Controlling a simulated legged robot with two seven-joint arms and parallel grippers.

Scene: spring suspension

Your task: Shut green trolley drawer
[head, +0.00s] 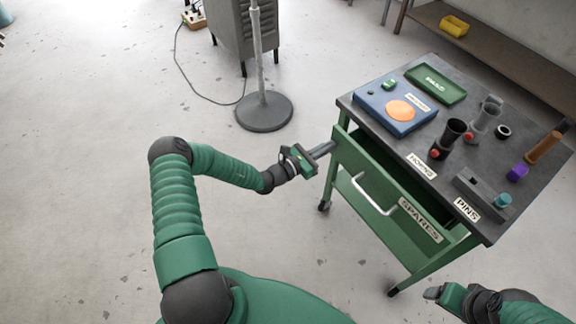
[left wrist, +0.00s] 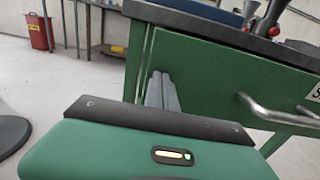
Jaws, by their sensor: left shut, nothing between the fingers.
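The green trolley (head: 335,178) stands at the right in the head view, with a dark grey top. Its green drawer (head: 362,160), labelled SPARES, is pulled out, and a dark gap shows behind its front. A pale bar handle (head: 373,195) is on the front; the handle (left wrist: 275,112) and drawer front (left wrist: 215,75) also show in the left wrist view. My left gripper (head: 328,147) is shut and empty at the drawer front's left end; I cannot tell whether it touches. Its fingers (left wrist: 162,92) show in the wrist view. My right gripper (head: 433,293) is low, near the trolley's front; its jaws are unclear.
A stand with a round base (head: 264,111) is behind.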

